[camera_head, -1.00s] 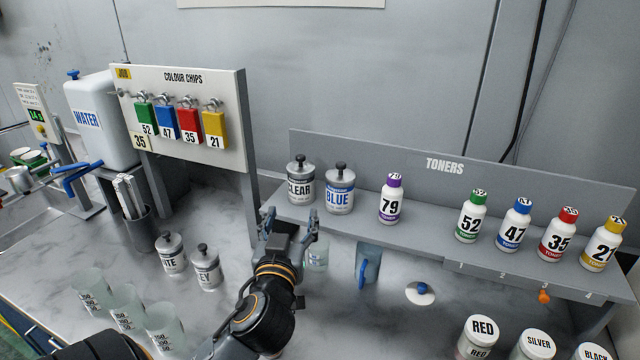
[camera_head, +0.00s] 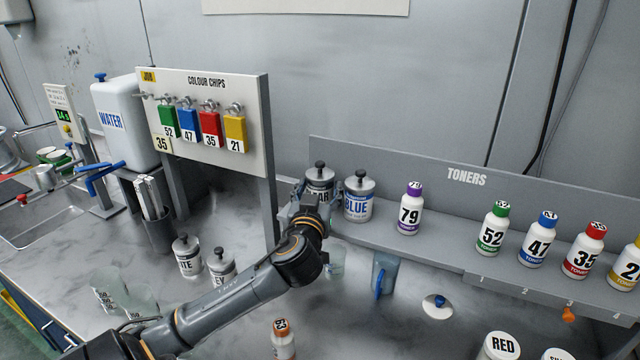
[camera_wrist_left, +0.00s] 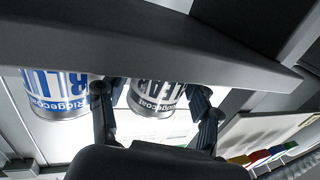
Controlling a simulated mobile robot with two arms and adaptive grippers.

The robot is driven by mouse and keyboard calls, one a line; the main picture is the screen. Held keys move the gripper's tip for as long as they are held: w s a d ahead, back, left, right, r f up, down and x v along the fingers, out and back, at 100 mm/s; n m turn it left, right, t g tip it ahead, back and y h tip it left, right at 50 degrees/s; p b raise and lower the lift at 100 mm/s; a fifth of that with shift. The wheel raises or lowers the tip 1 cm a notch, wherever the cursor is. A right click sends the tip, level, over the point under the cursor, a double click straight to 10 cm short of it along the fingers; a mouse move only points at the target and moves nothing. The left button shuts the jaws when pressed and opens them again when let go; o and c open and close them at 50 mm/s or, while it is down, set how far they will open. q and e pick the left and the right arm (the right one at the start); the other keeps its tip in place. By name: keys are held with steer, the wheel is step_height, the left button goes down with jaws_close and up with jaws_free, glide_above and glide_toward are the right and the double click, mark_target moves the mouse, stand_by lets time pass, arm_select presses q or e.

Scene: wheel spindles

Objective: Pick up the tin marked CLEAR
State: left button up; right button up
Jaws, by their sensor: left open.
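The tin marked CLEAR (camera_head: 319,176) stands upright on the toner shelf, silver with a black knob, left of the BLUE tin. My left gripper (camera_head: 308,198) is at the front of the CLEAR tin and hides its lower part in the head view. In the left wrist view, where things appear upside down, the open fingers (camera_wrist_left: 155,108) are on either side of the CLEAR tin (camera_wrist_left: 157,98). One finger is in the narrow space by the BLUE tin (camera_wrist_left: 58,95). I cannot tell whether either finger touches the CLEAR tin. My right gripper is not in view.
The BLUE tin (camera_head: 358,198) stands close to the right. The colour chips board (camera_head: 262,150) rises just to the left. The shelf edge (camera_wrist_left: 150,40) runs close to my gripper. Toner bottle 79 (camera_head: 409,210) is farther right. Two tins and cups stand on the counter below.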

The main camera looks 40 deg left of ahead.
arm_select(q)
steer(key=shift+w+a, duration=0.25)
steer(key=shift+w, duration=0.2)
steer(key=c, duration=1.1)
